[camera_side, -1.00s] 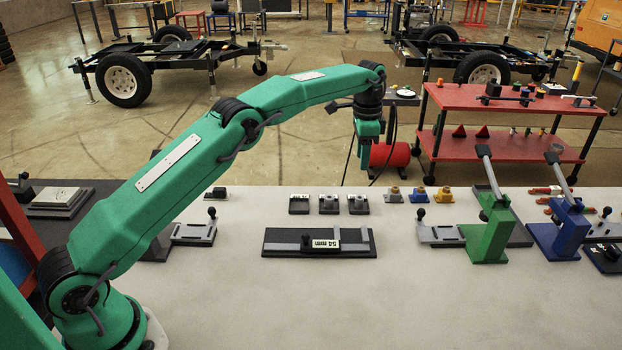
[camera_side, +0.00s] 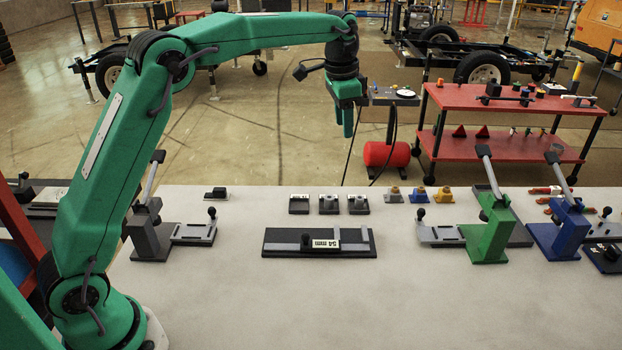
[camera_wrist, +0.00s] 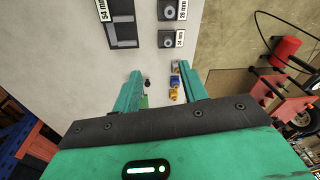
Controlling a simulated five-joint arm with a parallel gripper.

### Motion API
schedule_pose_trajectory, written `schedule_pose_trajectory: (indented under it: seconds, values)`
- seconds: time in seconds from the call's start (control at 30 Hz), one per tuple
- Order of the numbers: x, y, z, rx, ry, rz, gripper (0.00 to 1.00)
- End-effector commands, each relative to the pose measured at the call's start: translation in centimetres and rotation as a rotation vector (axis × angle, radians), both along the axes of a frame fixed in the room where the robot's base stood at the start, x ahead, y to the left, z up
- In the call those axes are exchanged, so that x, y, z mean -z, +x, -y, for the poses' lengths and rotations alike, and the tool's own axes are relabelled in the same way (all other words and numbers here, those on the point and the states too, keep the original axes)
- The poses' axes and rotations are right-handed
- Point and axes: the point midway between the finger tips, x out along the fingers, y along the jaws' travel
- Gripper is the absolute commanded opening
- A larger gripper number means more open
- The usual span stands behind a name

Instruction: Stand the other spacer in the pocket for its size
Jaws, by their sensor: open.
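My gripper (camera_side: 347,128) hangs high above the far side of the bench, fingers down. In the wrist view its fingers (camera_wrist: 160,75) are apart with nothing between them. Three dark blocks stand in a row: left (camera_side: 299,206), middle (camera_side: 328,205) and right (camera_side: 358,205). The middle and right ones show grey round parts on top; I cannot tell whether these are spacers or pockets. In the wrist view two blocks (camera_wrist: 168,10) (camera_wrist: 168,39) carry size labels, the nearer seemingly 24 mm. No loose spacer can be told for sure.
A black fixture (camera_side: 285,250) labelled 54 mm lies in front of the blocks. Grey (camera_side: 394,195), blue (camera_side: 420,195) and yellow (camera_side: 443,195) small parts sit right of them. Green (camera_side: 487,240) and blue (camera_side: 562,235) toggle clamps stand farther right. The front bench is clear.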

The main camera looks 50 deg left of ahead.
Motion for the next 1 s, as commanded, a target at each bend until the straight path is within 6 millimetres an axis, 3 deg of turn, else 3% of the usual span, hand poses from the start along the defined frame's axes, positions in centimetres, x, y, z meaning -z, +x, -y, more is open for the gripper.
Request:
schedule_pose_trajectory:
  seconds: [0.2, 0.5, 0.77, 1.0]
  values:
    - [-3.3, -4.4, -0.3, -0.076, -0.012, 0.053, 0.43]
    - [-5.8, -11.1, -0.6, -0.18, -0.036, 0.12, 0.43]
    - [-6.5, -17.3, -0.8, -0.269, -0.06, 0.178, 0.43]
    - [-5.7, -23.0, -1.0, -0.349, -0.088, 0.232, 0.43]
